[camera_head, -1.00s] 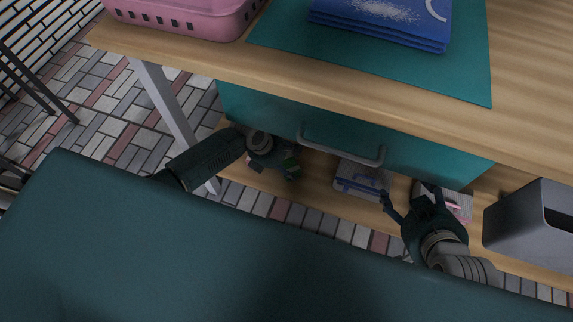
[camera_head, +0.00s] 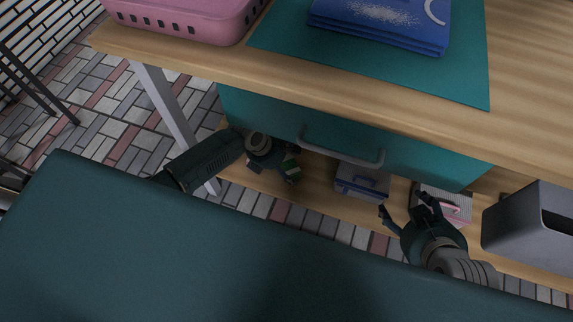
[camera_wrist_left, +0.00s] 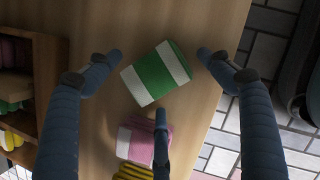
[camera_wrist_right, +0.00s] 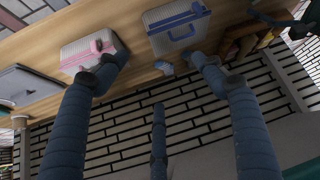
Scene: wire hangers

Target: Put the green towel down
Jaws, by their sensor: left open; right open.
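The green towel, a folded block with white stripes, lies on the wooden shelf in the left wrist view (camera_wrist_left: 155,74). In the head view, part of the green towel (camera_head: 291,167) shows beside my left gripper (camera_head: 278,172). In the left wrist view my left gripper (camera_wrist_left: 159,58) is open, its fingers spread on either side of the towel with gaps; a third finger shows below it. My right gripper (camera_head: 403,203) is open and empty in front of the shelf. Its fingers are also spread in the right wrist view (camera_wrist_right: 160,62), near two cases.
A blue-trimmed case (camera_head: 362,182) and a pink-handled case (camera_head: 455,208) stand on the lower shelf, with a grey bin (camera_head: 530,225) at right. A teal drawer (camera_head: 270,122) hangs above. A pink striped towel (camera_wrist_left: 145,139) and a yellow one (camera_wrist_left: 132,172) lie near the green towel.

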